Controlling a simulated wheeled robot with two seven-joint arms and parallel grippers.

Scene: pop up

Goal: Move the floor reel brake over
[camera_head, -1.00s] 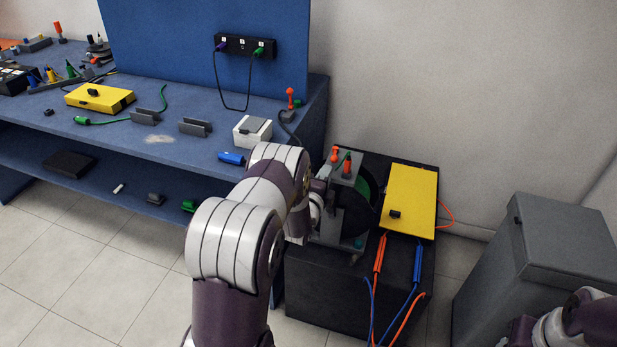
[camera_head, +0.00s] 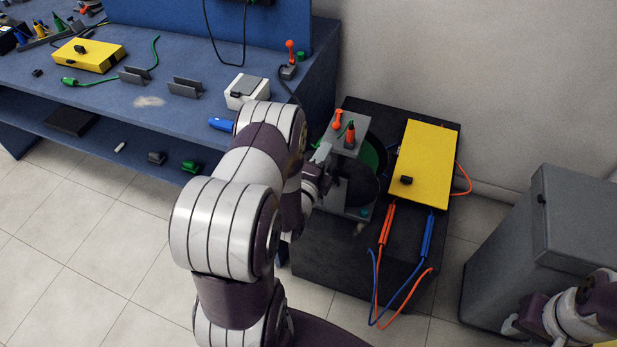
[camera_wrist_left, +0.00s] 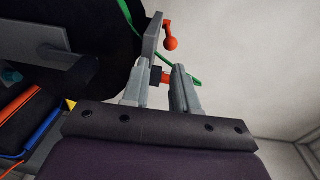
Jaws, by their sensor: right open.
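The floor reel (camera_head: 370,155), black with a green coil, stands in a grey frame (camera_head: 345,190) on a black box. On top of the frame are an orange ball-ended lever (camera_head: 338,118) and a shorter orange-red piece (camera_head: 350,135); I cannot tell for certain which is the brake. My left gripper (camera_head: 322,160) is at the frame's near left side, just below its top. In the left wrist view its fingers (camera_wrist_left: 162,85) are apart, with an orange piece (camera_wrist_left: 159,76) showing between them and the ball lever (camera_wrist_left: 170,40) beyond. My right gripper (camera_head: 520,322) is at the lower right, away from the reel.
A yellow box (camera_head: 422,165) sits right of the reel, with orange (camera_head: 386,225) and blue (camera_head: 427,235) leads in front. The blue workbench (camera_head: 190,110) is left, holding a white box (camera_head: 247,90). A grey cabinet (camera_head: 575,230) stands right. Floor is clear at lower left.

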